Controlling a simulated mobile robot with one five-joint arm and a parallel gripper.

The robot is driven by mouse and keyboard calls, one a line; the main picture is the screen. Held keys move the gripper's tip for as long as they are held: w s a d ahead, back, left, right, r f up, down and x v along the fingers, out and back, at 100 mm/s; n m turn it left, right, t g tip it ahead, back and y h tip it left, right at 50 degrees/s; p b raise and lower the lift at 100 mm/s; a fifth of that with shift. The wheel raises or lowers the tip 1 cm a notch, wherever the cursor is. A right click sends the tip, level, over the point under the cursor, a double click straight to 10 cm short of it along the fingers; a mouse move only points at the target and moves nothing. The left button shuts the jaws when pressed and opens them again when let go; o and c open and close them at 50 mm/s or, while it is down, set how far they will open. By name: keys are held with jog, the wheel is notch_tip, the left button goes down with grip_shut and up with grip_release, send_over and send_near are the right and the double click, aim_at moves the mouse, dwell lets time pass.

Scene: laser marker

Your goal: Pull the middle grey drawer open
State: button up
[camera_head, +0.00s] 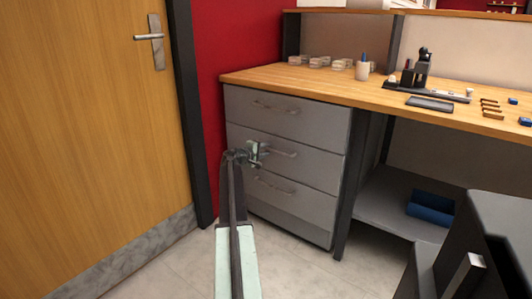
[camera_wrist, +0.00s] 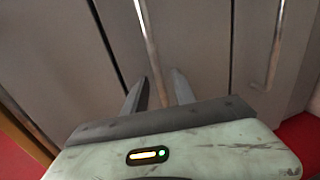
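The middle grey drawer (camera_head: 318,167) sits in the cabinet below the wooden worktop, its front flush with the drawers above and below. Its bar handle (camera_head: 283,152) runs across the front, with the left part hidden by my gripper. My gripper (camera_head: 262,152) is at the left part of this handle. In the wrist view, the two dark fingers of my gripper (camera_wrist: 160,78) stand apart, with the handle (camera_wrist: 148,40) passing between them. A small gap shows on each side of the bar, so I see no firm grip. The middle drawer front (camera_wrist: 190,40) fills the centre there.
The top drawer (camera_head: 320,122) and bottom drawer (camera_head: 310,203) have similar handles. A wooden door (camera_head: 90,130) and red wall (camera_head: 212,110) are on the left. A lower shelf (camera_head: 385,205) holds a blue box (camera_head: 431,207) on the right. The floor before the cabinet is clear.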

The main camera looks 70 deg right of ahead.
grip_shut()
dwell(1.4)
